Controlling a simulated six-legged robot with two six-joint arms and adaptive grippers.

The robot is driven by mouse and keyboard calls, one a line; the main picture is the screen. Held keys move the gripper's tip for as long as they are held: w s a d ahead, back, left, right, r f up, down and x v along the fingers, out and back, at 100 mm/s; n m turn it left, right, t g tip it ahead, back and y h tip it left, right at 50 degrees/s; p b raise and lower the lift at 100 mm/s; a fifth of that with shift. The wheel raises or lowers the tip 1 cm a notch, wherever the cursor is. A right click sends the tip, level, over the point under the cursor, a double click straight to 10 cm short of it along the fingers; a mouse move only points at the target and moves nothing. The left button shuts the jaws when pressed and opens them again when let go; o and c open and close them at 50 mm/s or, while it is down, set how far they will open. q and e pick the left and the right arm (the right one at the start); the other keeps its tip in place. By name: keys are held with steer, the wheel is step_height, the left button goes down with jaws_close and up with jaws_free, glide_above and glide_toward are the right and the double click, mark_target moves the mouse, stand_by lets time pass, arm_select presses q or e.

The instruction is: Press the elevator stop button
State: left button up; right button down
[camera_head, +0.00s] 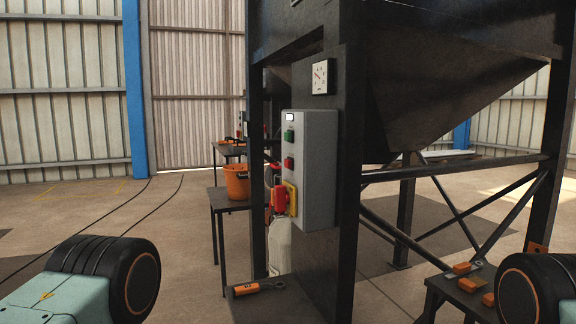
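A grey control box (314,180) is fixed to the dark steel post in the middle. Its left-facing front has a small white lamp (290,117) at the top, a green button (290,135) below it, and a red button (289,163) under that. Near the bottom a large red mushroom button (279,198) stands out from a yellow plate (292,199). Labels are too small to read, so I cannot tell which red button is the elevator stop. Neither gripper shows. Rounded black parts at the lower left and lower right are probably my arms, away from the box.
A dark steel frame with a hopper (450,75) fills the right. An orange bucket (236,183) stands on a table behind the box. An orange-handled tool (246,289) lies at the post's foot. A low bench (445,290) with orange tools is at lower right. Floor at left is mostly clear.

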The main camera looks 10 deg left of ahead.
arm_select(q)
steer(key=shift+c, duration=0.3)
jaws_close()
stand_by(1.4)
